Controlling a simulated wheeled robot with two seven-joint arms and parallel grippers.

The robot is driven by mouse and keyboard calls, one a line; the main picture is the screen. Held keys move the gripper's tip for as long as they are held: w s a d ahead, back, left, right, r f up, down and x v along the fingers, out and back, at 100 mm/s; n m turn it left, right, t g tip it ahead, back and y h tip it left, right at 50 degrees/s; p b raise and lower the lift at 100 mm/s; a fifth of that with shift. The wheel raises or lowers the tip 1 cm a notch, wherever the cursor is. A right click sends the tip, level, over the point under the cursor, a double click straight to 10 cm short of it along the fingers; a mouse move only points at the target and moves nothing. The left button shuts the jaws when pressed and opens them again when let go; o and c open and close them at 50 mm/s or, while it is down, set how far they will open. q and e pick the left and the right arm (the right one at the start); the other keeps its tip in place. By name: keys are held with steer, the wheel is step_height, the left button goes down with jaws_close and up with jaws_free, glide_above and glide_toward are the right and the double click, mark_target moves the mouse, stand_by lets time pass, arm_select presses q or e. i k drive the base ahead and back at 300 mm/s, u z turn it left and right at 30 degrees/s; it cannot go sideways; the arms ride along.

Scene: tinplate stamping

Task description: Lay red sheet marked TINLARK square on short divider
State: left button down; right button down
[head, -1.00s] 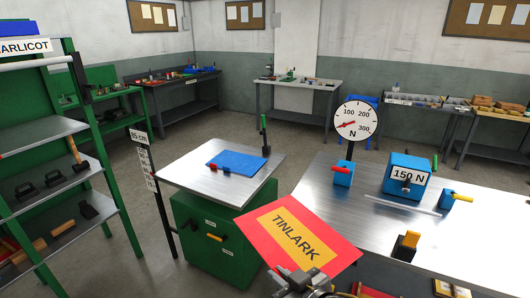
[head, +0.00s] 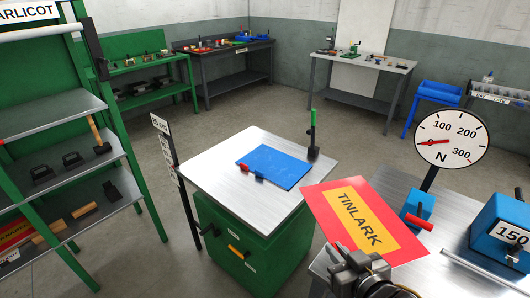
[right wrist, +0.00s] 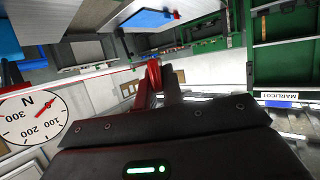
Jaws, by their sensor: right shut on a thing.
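The red sheet (head: 318,208) has a yellow panel with the word TINLARK and is seen tilted in the head view. My right gripper (head: 347,257) is shut on its near edge, and the sheet hangs over the gap between the green cabinet and the metal bench. In the right wrist view the fingers (right wrist: 155,85) close on a red edge. I cannot tell which thing is the short divider. My left gripper is not in view.
A round N dial (head: 451,138) stands on the metal bench (head: 440,280) at right, beside a blue block marked 150 (head: 500,230). A green tool (head: 313,133) stands upright at the cabinet's far corner. A marked post (head: 168,155) and green shelves (head: 60,125) are at left.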

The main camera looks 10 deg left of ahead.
mark_target(273, 164)
steer(key=u, duration=0.5)
steer(key=i, duration=0.95)
steer(key=u, duration=0.6)
